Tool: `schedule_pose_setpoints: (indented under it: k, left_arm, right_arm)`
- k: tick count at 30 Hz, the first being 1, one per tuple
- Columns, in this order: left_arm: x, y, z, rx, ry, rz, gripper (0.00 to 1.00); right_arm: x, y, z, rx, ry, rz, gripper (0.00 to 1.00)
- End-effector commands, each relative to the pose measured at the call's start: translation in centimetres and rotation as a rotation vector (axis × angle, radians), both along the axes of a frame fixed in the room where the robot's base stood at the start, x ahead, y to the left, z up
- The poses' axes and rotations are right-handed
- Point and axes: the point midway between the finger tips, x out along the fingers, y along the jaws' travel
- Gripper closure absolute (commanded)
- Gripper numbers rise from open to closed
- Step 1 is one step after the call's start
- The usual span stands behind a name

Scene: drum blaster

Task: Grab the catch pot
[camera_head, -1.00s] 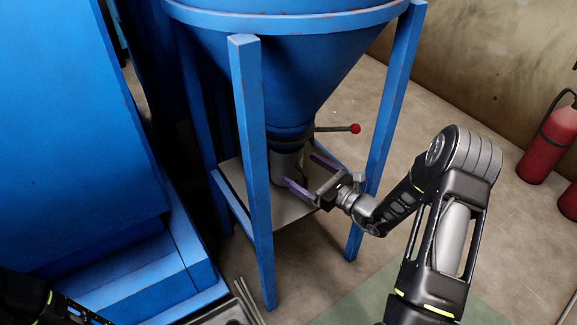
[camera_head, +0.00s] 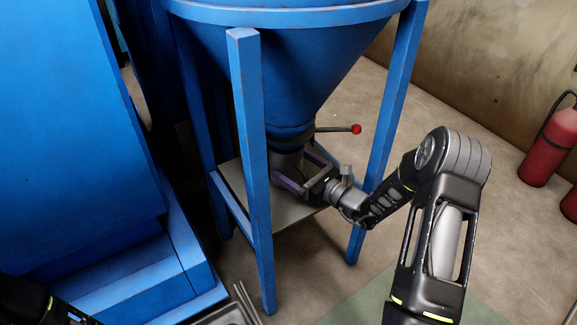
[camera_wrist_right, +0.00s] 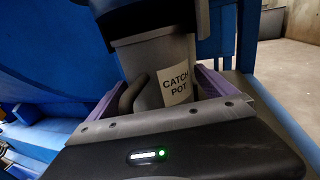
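The catch pot (camera_wrist_right: 145,62) is a grey pot with a white "CATCH POT" label and a dark handle on its left side. It stands upright under the outlet of the blue hopper (camera_head: 290,75), on the grey shelf (camera_head: 235,180) between the hopper's legs; its top is hidden by the dark outlet collar in the right wrist view. My right gripper (camera_head: 295,172) is open, its purple-padded fingers on either side of the pot; the fingers also show in the right wrist view (camera_wrist_right: 160,90). Contact cannot be told. My left gripper is out of view; only part of the left arm shows at lower left.
A lever with a red knob (camera_head: 356,129) sticks out above my right gripper. Blue hopper legs (camera_head: 252,170) stand close on both sides. A blue machine (camera_head: 75,130) fills the left. Red extinguishers (camera_head: 549,145) stand at the far right.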

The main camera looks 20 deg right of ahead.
Motion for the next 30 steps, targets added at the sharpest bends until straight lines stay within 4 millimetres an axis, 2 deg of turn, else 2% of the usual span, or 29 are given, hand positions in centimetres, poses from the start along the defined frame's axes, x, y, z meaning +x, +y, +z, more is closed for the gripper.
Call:
schedule_pose_setpoints:
  k: [2,30]
  left_arm:
    - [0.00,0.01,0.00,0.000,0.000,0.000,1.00]
    - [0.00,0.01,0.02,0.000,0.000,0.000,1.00]
  right_arm:
    - [0.00,0.00,0.00,0.000,0.000,0.000,0.12]
    - [0.05,0.00,0.20,0.000,-0.004,0.000,0.88]
